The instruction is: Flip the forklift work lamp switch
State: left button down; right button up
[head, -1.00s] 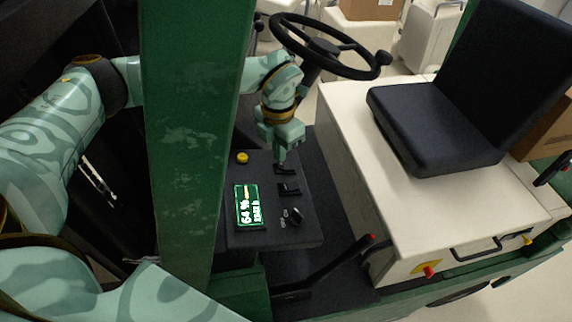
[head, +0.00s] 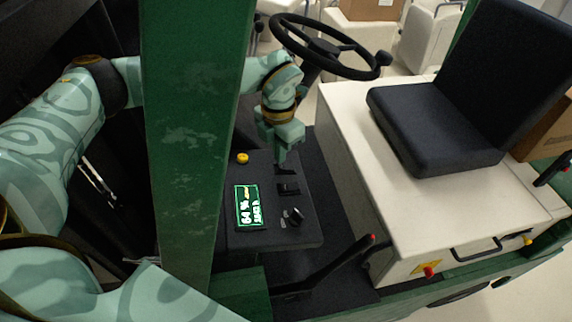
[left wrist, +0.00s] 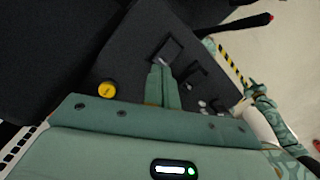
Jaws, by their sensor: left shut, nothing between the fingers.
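A dark control panel (head: 262,225) stands beside the forklift seat. It carries two small black switches, a far one (head: 286,171) and a nearer one (head: 289,188); I cannot read which is the work lamp's. My left gripper (head: 280,161) is shut and empty, pointing down at the far switch, partly covering it; contact cannot be told. In the left wrist view, the shut fingers (left wrist: 163,85) point toward the far switch (left wrist: 169,50), with the nearer switch (left wrist: 189,75) to their right.
The panel also holds a yellow button (head: 243,158), a lit display (head: 247,206) and a key-like knob (head: 294,215). A green post (head: 190,130) stands in front of my left arm. The steering wheel (head: 325,48) is behind, the black seat (head: 440,140) at right, and a red-tipped lever (head: 335,266) in front.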

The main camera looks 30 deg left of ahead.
aim_at(280, 165)
pick_arm(q)
jog(key=shift+f+b, duration=0.6)
jog(key=shift+f, duration=0.4)
dwell(0.9)
jog(key=shift+r+p, duration=0.4)
jog(key=shift+r, duration=0.1)
notch_tip(280, 165, up, 6)
jog(key=p, duration=0.5)
jog(key=shift+r, duration=0.1)
